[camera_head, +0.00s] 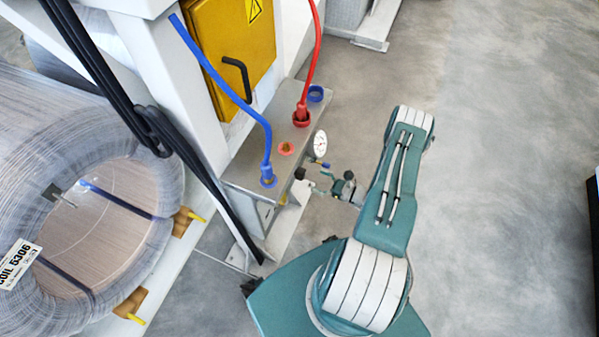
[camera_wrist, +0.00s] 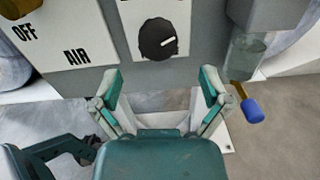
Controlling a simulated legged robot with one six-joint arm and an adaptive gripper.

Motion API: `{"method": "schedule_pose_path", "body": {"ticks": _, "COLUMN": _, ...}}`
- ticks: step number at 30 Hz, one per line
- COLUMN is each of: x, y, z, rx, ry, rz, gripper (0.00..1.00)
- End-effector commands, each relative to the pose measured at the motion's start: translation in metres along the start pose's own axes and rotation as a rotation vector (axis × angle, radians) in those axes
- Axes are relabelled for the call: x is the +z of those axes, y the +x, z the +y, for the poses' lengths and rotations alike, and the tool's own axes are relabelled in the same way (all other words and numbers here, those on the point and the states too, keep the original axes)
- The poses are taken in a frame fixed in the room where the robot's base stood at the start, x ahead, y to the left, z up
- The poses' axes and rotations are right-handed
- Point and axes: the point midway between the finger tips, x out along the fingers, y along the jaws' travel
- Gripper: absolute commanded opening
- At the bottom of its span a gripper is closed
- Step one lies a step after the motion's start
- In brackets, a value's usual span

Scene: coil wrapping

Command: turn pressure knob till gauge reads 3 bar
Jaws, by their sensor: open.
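The pressure knob (camera_wrist: 159,40) is dark and round with a white pointer line, on a white plate on the grey panel in the wrist view. Its pointer is turned toward the right and slightly up. My gripper (camera_wrist: 158,82) is open and empty, its two teal fingers spread just below the knob in the picture and not around it. The gauge (camera_head: 320,143) is a white round dial at the right side of the grey box in the head view; its reading is too small to tell. The gauge face does not show in the wrist view.
The panel (camera_wrist: 85,25) carries "OFF" and "AIR" labels. A clear bowl (camera_wrist: 244,60) and a blue-ended lever (camera_wrist: 253,110) sit right of the knob. Blue (camera_head: 234,90) and red (camera_head: 314,50) hoses meet the box top.

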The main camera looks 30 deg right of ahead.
Motion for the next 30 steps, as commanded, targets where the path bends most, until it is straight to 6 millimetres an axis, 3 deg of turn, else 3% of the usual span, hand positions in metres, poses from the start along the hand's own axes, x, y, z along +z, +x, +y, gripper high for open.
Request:
{"method": "schedule_pose_path", "body": {"ticks": 10, "x": 0.0, "y": 0.056, "z": 0.001, "rx": 0.005, "ry": -0.002, "rz": 0.001, "gripper": 0.96}}
{"method": "schedule_pose_path", "body": {"ticks": 15, "x": 0.0, "y": 0.067, "z": 0.001, "rx": 0.002, "ry": -0.001, "rz": 0.001, "gripper": 0.96}}
{"method": "schedule_pose_path", "body": {"ticks": 23, "x": 0.001, "y": 0.068, "z": 0.0, "rx": 0.0, "ry": 0.0, "rz": 0.0, "gripper": 0.96}}
{"method": "schedule_pose_path", "body": {"ticks": 28, "x": 0.001, "y": 0.068, "z": 0.0, "rx": 0.001, "ry": -0.001, "rz": 0.0, "gripper": 0.25}}
{"method": "schedule_pose_path", "body": {"ticks": 29, "x": 0.0, "y": 0.068, "z": 0.0, "rx": 0.001, "ry": -0.001, "rz": 0.0, "gripper": 0.14}}
{"method": "schedule_pose_path", "body": {"ticks": 30, "x": 0.0, "y": 0.068, "z": 0.0, "rx": 0.001, "ry": -0.001, "rz": 0.0, "gripper": 0.14}}
